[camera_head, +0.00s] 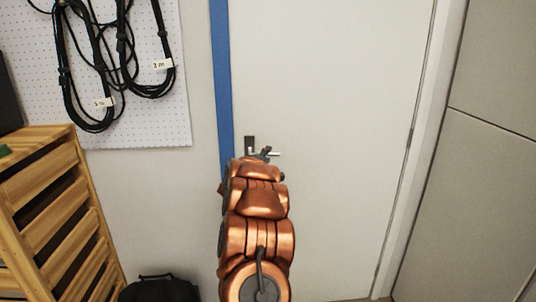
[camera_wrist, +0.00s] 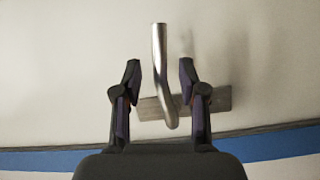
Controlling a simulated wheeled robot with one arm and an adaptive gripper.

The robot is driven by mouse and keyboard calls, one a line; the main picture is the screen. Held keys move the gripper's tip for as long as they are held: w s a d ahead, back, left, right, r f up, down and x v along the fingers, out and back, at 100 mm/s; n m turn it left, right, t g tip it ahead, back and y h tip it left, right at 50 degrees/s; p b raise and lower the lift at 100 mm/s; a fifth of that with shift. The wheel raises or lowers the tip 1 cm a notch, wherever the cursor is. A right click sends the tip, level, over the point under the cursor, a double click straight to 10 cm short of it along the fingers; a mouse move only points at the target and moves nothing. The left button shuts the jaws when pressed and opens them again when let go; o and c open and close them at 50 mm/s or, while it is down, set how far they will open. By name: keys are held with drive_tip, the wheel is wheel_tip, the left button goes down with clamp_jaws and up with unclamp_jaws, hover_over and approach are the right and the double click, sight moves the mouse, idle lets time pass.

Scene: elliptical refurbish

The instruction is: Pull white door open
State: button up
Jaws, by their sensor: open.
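The white door (camera_head: 335,100) stands ahead and looks shut in its frame, with a blue strip (camera_head: 221,80) along its left edge. Its metal lever handle (camera_head: 274,153) sits on a dark plate at the left side of the door, partly hidden by my arm. In the wrist view the handle (camera_wrist: 161,70) runs between my two fingers, with its plate (camera_wrist: 218,101) behind. My gripper (camera_wrist: 160,72) is open around the handle, with a gap on each side. In the head view my gripper (camera_head: 264,155) is small and mostly hidden behind my arm.
A wooden slatted crate (camera_head: 50,210) stands at the left, with a black bag (camera_head: 158,289) on the floor beside it. A pegboard (camera_head: 150,120) with hanging black cables is on the left wall. A grey panelled wall (camera_head: 490,160) bounds the right side.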

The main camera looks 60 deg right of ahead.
drive_tip(key=shift+x, duration=1)
drive_tip(key=shift+c, duration=0.4)
clamp_jaws()
